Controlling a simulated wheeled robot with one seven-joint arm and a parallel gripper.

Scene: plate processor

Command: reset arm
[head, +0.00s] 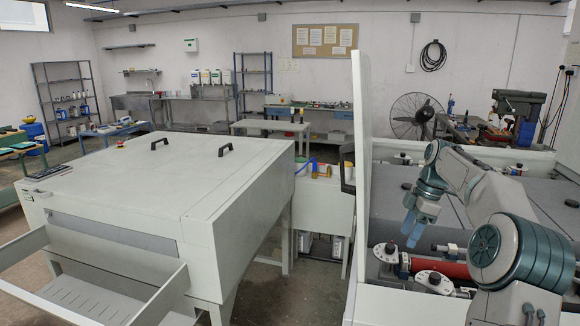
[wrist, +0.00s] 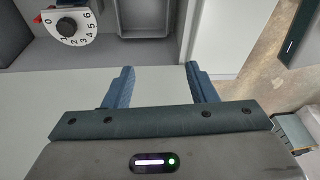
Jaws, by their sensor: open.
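My gripper (head: 415,222) hangs from my bent arm at the right of the head view, pointing down over the open bay of the plate machine. In the wrist view my gripper (wrist: 160,84) shows two blue fingers spread apart with nothing between them. A pale machine panel (wrist: 150,90) lies beyond and below the fingers. A white numbered dial (wrist: 70,26) is at the upper left of the wrist view, apart from the fingers.
A large grey cabinet (head: 130,185) with two black handles stands at the left. An upright white panel (head: 362,150) is left of my arm. A red roller (head: 438,268) lies below my gripper. A fan (head: 414,115) stands behind. A grey tray (wrist: 148,20) shows in the wrist view.

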